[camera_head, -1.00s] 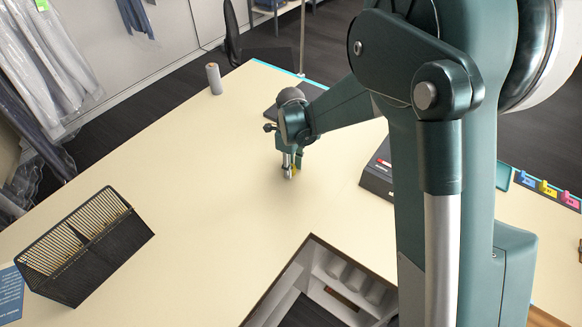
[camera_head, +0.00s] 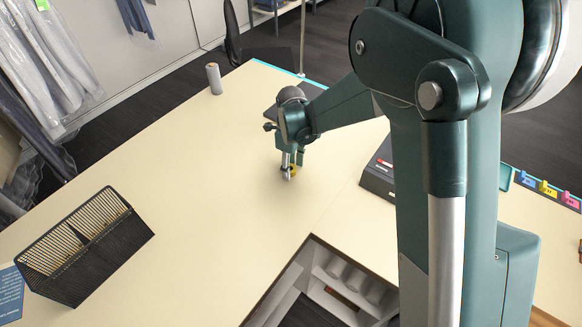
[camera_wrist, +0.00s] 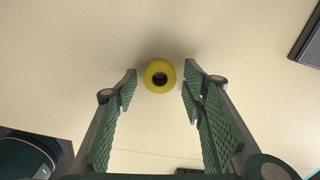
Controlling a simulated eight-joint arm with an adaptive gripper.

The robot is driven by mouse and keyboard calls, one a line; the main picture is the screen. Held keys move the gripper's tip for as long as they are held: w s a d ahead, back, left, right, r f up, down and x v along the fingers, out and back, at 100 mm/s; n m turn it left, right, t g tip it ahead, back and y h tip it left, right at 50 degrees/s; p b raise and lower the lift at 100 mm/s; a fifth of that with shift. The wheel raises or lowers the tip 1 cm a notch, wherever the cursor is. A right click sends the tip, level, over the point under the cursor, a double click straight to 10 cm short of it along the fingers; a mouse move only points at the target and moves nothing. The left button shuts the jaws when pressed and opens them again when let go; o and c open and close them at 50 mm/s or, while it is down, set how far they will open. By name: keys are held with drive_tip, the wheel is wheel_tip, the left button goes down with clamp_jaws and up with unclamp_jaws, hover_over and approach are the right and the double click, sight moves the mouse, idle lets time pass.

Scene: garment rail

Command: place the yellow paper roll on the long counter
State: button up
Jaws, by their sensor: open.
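The yellow paper roll (camera_wrist: 150,76) is seen end-on in the wrist view, with a dark hole in its middle, and appears to stand on the long counter (camera_head: 190,150). In the head view only a small yellow patch of the roll (camera_head: 294,171) shows, mostly hidden behind the fingers. My gripper (camera_wrist: 160,82) is open in the wrist view, with its green fingers on either side of the roll and a gap on each side. In the head view my gripper (camera_head: 288,174) points down at the cream counter top.
A black wire basket (camera_head: 85,250) stands at the left. A grey roll (camera_head: 214,79) stands near the back edge. A dark box with pens (camera_head: 378,175) lies right of my gripper. An open shelf recess (camera_head: 335,285) cuts into the front. The counter left of my gripper is clear.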

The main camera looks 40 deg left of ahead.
sight(294, 169)
wheel_tip(294, 169, up, 12)
drive_tip(key=shift+f, duration=0.15)
idle(0.5)
idle(0.5)
idle(0.3)
drive_tip(key=w+d+r+n+t+y, duration=0.15)
drive_tip(key=d+r, duration=0.45)
drive_tip(key=d, duration=0.6)
drive_tip(key=w+d+r+n+t, duration=0.1)
drive_tip(key=d+r+n, duration=0.3)
drive_tip(key=d, duration=0.8)
drive_tip(key=w+d+r+n+t, duration=0.1)
drive_tip(key=w+d+r+n, duration=0.1)
drive_tip(key=d+r, duration=0.75)
drive_tip(key=s+d+f+n+t, duration=0.1)
drive_tip(key=s+d, duration=0.4)
drive_tip(key=d, duration=0.5)
drive_tip(key=s+d+f+n+t+h, duration=0.1)
drive_tip(key=s+d+n, duration=0.3)
drive_tip(key=d, duration=0.6)
drive_tip(key=s+d+f+n+t, duration=0.1)
drive_tip(key=s+d+n, duration=0.2)
drive_tip(key=s+d, duration=0.4)
drive_tip(key=shift+d+f+t, duration=0.15)
drive_tip(key=shift+d+t, duration=0.2)
drive_tip(key=shift+d, duration=1.55)
